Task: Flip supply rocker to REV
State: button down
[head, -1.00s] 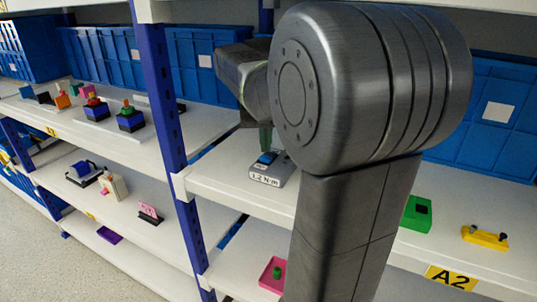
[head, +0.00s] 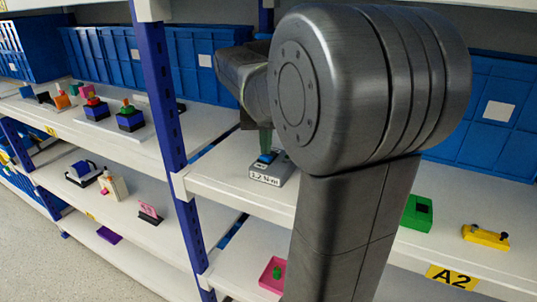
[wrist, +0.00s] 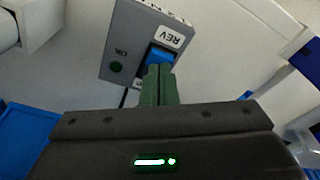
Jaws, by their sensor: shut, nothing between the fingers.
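The supply box (head: 272,171) is a small grey case on the white shelf, marked with a torque label on its front. Its blue rocker (wrist: 161,55) shows in the wrist view beside the REV label, and it also shows in the head view (head: 267,156). The label at that end is mostly hidden by the fingers.
A blue upright post (head: 160,100) stands left of the box. Blue bins (head: 475,115) line the back of the shelf. My own arm covers much of the head view. A green block (head: 417,212) and a yellow part (head: 485,236) lie to the right.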

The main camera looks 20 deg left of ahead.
aim_at(266, 157)
jog(key=shift+f, duration=0.5)
notch_tip(266, 157, up, 7)
jog(key=p, duration=0.6)
jog(key=shift+r+p, duration=0.1)
jog(key=shift+p, duration=0.2)
jog(key=shift+f, duration=0.25)
notch_tip(266, 157, down, 7)
jog(key=b, duration=0.7)
jog(key=shift+r, duration=0.2)
jog(key=shift+r, duration=0.2)
